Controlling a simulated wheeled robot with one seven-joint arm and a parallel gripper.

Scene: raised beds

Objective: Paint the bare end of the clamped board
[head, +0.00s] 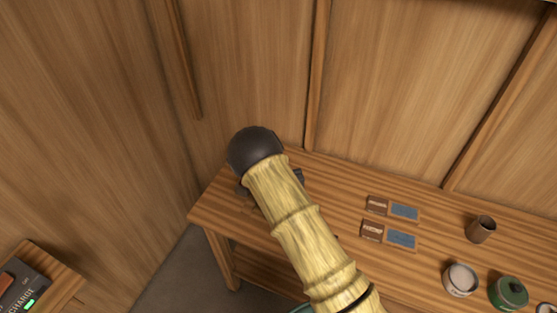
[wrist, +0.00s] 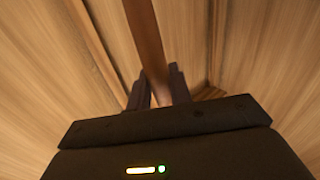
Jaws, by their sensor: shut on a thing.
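My gripper (wrist: 158,86) shows in the wrist view, its two dark fingers shut on a long brown handle (wrist: 147,40). The handle runs up out of the top of that view; its far end is not seen, so I cannot tell from it whether it is a brush. In the head view my own arm crosses the middle and hides my gripper and part of the workbench (head: 212,210). Small dark parts show at both sides of the arm near the bench's left end; I cannot tell what they are. No clamped board can be made out.
On the bench to the right lie two brown-and-blue pieces (head: 404,211) (head: 401,240). Beyond stand a brown cup (head: 481,230), a pale tin (head: 460,279) and a green tin (head: 509,292). A charging unit (head: 22,290) sits at lower left. Wooden walls close in behind the bench.

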